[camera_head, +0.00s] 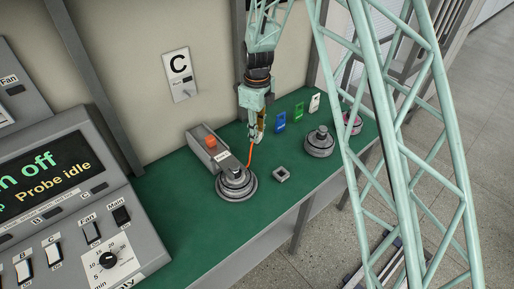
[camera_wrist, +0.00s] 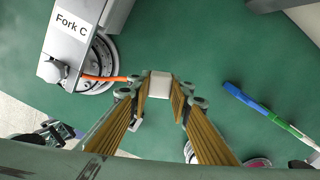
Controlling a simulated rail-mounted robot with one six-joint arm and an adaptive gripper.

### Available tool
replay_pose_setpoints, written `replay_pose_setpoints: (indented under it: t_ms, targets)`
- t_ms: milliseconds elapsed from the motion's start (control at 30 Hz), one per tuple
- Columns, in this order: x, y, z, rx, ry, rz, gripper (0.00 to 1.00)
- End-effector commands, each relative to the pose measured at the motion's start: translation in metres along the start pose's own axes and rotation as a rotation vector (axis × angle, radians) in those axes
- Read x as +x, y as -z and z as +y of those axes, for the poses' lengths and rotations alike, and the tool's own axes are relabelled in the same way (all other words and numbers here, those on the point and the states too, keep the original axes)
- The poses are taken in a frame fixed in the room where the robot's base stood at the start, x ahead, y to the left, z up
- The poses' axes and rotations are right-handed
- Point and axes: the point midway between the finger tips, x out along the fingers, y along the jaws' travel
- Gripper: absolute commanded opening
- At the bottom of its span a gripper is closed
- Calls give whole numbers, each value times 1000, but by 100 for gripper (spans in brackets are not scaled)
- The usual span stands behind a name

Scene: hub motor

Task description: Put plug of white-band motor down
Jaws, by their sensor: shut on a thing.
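My gripper (camera_head: 257,136) hangs above the green bench, behind the motor in the fork. In the wrist view its fingers (camera_wrist: 160,90) are shut on a pale block-shaped plug (camera_wrist: 160,82). An orange cable (camera_wrist: 104,78) runs from the plug's side to a round grey motor (camera_wrist: 97,72) at the fork labelled Fork C (camera_wrist: 78,28). In the head view the cable (camera_head: 250,155) drops from my gripper to the same motor (camera_head: 236,184). I cannot make out this motor's band colour. The plug is hidden by the fingers in the head view.
A small square grey holder (camera_head: 282,174) stands on the green bench (camera_head: 190,215), right of the motor. Another motor (camera_head: 319,142) and a pink-banded one (camera_head: 353,123) stand farther right.

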Motion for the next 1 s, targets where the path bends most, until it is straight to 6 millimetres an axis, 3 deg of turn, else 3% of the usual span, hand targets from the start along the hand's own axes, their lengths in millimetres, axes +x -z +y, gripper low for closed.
replay_pose_setpoints:
  t_ms: [200,733,1000]
  targets:
    - [26,0,0,0,-1,1,7]
    - [34,0,0,0,0,0,7]
    - [59,0,0,0,-1,1,7]
